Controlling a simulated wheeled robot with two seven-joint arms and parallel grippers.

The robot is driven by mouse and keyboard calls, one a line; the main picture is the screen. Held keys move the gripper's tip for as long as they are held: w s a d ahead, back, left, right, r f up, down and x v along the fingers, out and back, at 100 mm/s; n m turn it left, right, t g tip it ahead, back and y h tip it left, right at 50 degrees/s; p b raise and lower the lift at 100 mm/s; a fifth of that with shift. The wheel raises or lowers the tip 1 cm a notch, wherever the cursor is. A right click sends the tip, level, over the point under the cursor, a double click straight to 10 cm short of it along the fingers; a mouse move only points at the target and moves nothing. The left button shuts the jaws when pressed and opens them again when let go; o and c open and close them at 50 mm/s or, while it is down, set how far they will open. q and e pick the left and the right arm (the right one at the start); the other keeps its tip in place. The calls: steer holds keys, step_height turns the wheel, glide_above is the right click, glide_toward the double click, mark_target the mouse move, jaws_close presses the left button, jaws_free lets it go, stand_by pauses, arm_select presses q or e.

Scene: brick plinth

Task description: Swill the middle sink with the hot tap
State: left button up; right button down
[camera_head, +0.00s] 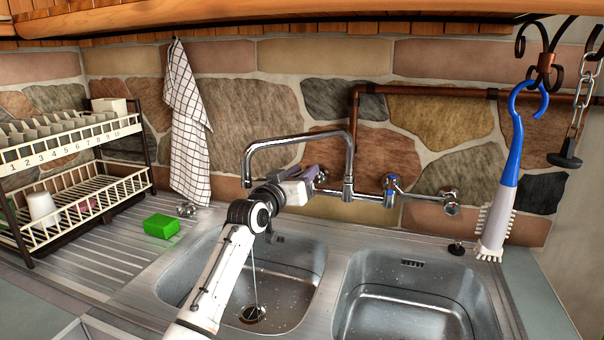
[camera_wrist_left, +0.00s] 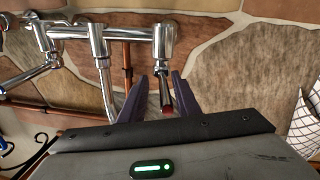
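The middle sink (camera_head: 300,262) is a steel basin with pale specks and a brownish drain. The chrome spout (camera_head: 300,140) arches left above it. A thin pale line (camera_head: 254,285) runs down to the drain; whether it is water or something else is unclear. My left gripper (camera_head: 312,178) reaches the wall fitting left of the spout's base, hiding the hot tap in the head view. In the left wrist view, the hot tap (camera_wrist_left: 166,92), red-marked, stands between the parted purple fingers of the left gripper (camera_wrist_left: 160,95), nearer one finger. Contact is unclear. My right gripper is out of view.
A blue-marked tap (camera_head: 392,188) is right of the spout. The right sink (camera_head: 405,290) looks empty. A green sponge (camera_head: 161,226) lies on the drainer, near a dish rack (camera_head: 75,205) and checked towel (camera_head: 187,120). A blue-handled brush (camera_head: 506,180) hangs at right.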

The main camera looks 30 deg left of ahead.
arm_select(q)
steer(key=shift+s+a, duration=0.15)
steer(key=s, duration=1)
steer(key=shift+b, duration=0.45)
steer(key=shift+s, duration=0.1)
